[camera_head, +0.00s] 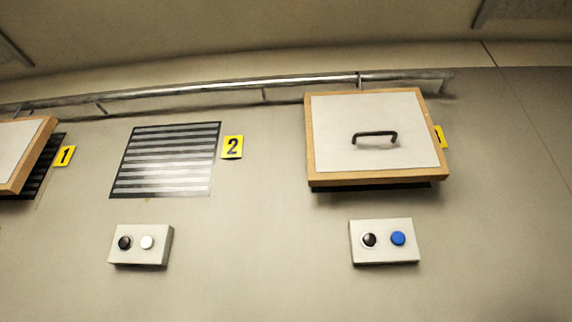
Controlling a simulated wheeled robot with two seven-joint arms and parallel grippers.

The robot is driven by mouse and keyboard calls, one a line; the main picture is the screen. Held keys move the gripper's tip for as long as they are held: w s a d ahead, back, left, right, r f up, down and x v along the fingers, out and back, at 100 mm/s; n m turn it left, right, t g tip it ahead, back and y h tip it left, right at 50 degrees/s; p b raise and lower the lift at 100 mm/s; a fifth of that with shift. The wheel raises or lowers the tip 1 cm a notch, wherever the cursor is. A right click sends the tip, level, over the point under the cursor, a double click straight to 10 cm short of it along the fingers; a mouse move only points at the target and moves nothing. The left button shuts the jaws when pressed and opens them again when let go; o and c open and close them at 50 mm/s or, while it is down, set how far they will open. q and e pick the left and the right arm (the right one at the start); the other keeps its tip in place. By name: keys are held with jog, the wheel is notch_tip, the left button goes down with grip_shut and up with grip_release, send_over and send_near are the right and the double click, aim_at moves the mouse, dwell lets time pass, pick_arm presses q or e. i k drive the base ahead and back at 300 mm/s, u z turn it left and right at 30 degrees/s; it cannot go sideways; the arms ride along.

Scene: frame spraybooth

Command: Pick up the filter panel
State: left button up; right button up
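A filter panel (335,140) hangs on the wall at the right of the head view. It has a white face, a wooden frame and a black handle (374,137) in its middle. It covers most of a dark opening, whose lower edge shows beneath it. A second panel of the same kind (18,150) is cut off by the left edge of the view, beside a dark slatted vent and a yellow label 1 (65,156). Neither of my grippers is in view.
A bare slatted vent (165,160) sits beside yellow label 2 (232,147). A metal rail (220,88) runs along the wall above. Below are two grey button boxes, one with black and white buttons (140,258), one with black and blue (385,255).

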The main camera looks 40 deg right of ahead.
aim_at(367, 118)
jog(key=u, duration=1.5)
jog(key=k, duration=1.45)
jog(key=z, duration=1.25)
